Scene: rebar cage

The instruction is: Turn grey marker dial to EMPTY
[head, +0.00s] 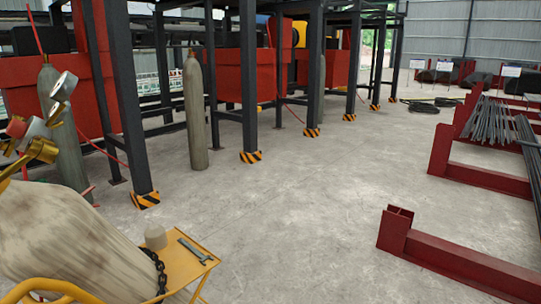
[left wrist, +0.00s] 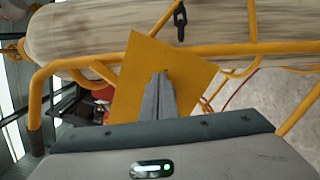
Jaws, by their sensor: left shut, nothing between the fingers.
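I cannot make out a grey marker dial in either view. A large worn beige cylinder (head: 65,235) fills the lower left of the head view; it also shows at the top of the left wrist view (left wrist: 90,35). At its top are a brass valve (head: 40,150) and round silver gauges (head: 62,86), partly cut off by the left edge. My left gripper (left wrist: 162,76) is shut and empty, its fingertips in front of a plain yellow plate (left wrist: 135,75). I cannot tell whether they touch it. My right gripper is in neither view.
The cylinder stands in a yellow tubular cart (head: 45,288) with a chain (head: 157,270). A yellow tray (head: 205,266) holds a beige cap (head: 155,236) and a wrench (head: 194,250). Grey cylinders (head: 195,115) stand by dark posts. Red beams (head: 455,258) lie right; the middle floor (head: 300,220) is clear.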

